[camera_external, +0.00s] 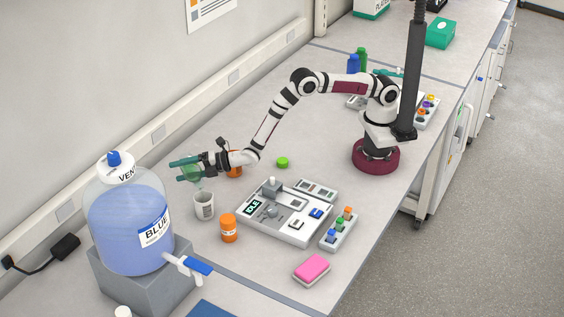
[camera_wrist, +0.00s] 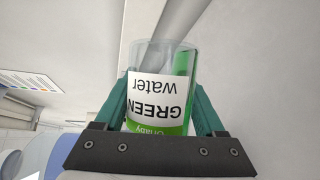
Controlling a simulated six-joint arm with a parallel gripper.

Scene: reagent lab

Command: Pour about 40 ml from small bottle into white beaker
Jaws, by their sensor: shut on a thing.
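The small bottle is clear with green liquid and a white label reading "GREEN water", upside down in the wrist view (camera_wrist: 158,92). My gripper (camera_wrist: 158,110) is shut on it, with a teal finger on each side. In the external view my gripper (camera_external: 187,169) holds the bottle (camera_external: 191,174) in the air, tilted, above the white beaker. The white beaker (camera_external: 204,207) stands upright on the bench, just below the bottle. Whether liquid is flowing, and the beaker's contents, I cannot tell.
An orange jar (camera_external: 229,229) stands right of the beaker; another orange item (camera_external: 234,171) is partly behind my gripper. A green cap (camera_external: 282,162) lies on the bench. A grey device (camera_external: 287,214) and a large blue carboy (camera_external: 130,226) flank the area. A pink sponge (camera_external: 311,268) is in front.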

